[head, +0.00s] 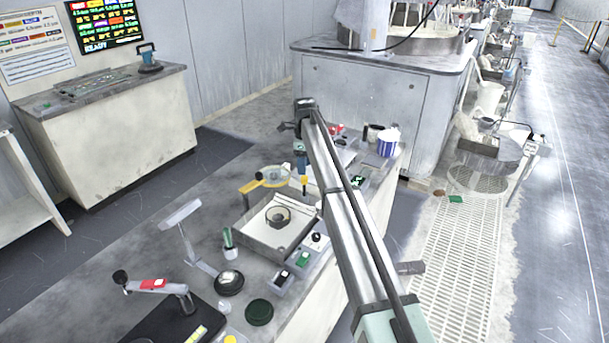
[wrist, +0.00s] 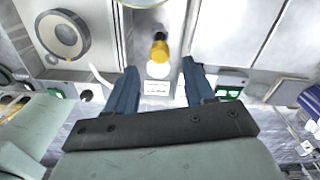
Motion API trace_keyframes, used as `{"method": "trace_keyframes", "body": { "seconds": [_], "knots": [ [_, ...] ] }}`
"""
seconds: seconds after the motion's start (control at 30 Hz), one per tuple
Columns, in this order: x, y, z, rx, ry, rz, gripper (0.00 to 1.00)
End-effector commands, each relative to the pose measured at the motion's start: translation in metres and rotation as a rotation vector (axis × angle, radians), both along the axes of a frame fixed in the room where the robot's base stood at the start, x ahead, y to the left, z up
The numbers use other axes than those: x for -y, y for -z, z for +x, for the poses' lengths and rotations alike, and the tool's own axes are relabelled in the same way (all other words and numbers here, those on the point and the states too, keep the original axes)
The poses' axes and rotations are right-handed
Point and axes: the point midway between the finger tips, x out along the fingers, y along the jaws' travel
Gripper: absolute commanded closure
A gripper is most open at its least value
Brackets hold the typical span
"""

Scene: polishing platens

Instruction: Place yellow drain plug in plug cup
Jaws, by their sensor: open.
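The yellow drain plug (wrist: 159,49), yellow with a dark end, shows in the wrist view between and just beyond my fingertips. My gripper (wrist: 159,68) has its two blue fingers spread, with nothing visibly held between them. In the head view my gripper (head: 301,160) hangs above the bench, and a small yellow tip (head: 304,181) shows directly beneath it, probably the plug. A white disc (wrist: 158,70) lies next to the plug in the wrist view. I cannot tell which thing is the plug cup.
A shallow tray (head: 257,238) with a dark ring stands left of my arm. A yellow-handled round tool (head: 250,186) lies behind it. A blue-and-white striped container (head: 388,142) and small boxes stand at the bench's far end.

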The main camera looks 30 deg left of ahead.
Motion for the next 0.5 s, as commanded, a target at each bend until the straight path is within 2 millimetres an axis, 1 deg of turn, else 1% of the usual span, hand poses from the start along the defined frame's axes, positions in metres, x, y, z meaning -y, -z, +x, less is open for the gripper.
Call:
{"method": "trace_keyframes", "body": {
  "seconds": [0.03,0.2,0.33,0.5],
  "knots": [
    [0.000,-0.008,0.000,0.001,0.000,0.000,0.46],
    [0.000,-0.025,0.000,0.000,0.000,0.000,0.46],
    [0.000,-0.031,0.000,0.000,0.000,0.000,0.46],
    [0.000,-0.033,0.000,-0.001,0.000,0.000,0.46]
  ]
}}
